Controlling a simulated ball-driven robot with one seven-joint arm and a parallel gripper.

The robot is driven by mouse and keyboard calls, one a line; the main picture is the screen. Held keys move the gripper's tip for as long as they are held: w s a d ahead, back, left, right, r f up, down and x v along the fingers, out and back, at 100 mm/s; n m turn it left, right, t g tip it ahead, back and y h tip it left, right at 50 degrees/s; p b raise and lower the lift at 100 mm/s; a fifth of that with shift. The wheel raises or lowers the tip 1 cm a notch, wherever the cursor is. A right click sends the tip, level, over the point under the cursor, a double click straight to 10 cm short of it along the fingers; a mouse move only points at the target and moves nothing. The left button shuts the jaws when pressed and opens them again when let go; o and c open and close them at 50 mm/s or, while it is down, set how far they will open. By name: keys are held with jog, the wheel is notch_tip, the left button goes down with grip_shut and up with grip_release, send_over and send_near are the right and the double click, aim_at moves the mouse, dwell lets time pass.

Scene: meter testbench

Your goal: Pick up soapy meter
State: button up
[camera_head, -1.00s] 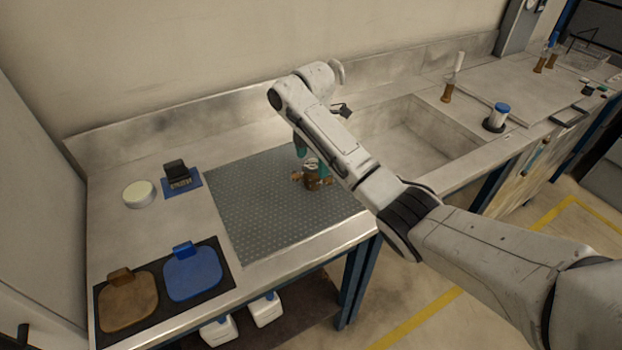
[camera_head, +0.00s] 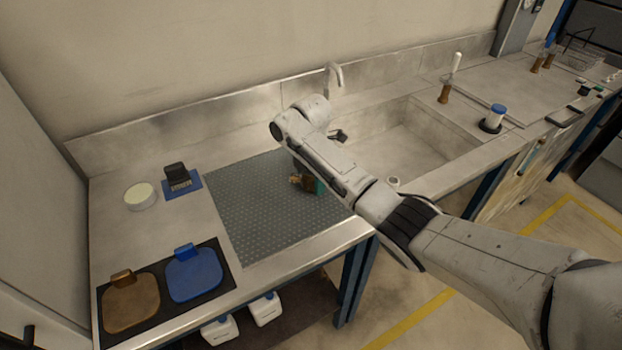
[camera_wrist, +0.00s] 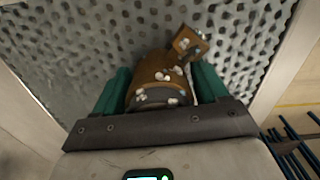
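The meter (camera_wrist: 160,75), a brown brass body with a dark ring and white foam blobs on it, lies between the fingers of my gripper (camera_wrist: 161,88) in the wrist view. One pipe end points up and right over the perforated mat. The green fingers stand wide apart, one on each side of the body; firm contact is not clear. In the head view the meter (camera_head: 297,181) shows only in part on the grey mat (camera_head: 265,215). My arm hides much of it, and a green fingertip of my gripper (camera_head: 319,187) shows beside it.
A sink (camera_head: 410,145) with a tap (camera_head: 334,80) lies right of the mat. A round white dish (camera_head: 140,196), a black device on a blue pad (camera_head: 182,181), and brown (camera_head: 130,303) and blue (camera_head: 193,275) trays are at left. Brushes stand beyond the sink.

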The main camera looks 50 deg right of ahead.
jog(key=shift+r, duration=0.1)
jog(key=c, duration=1.1)
jog(key=shift+c, duration=0.2)
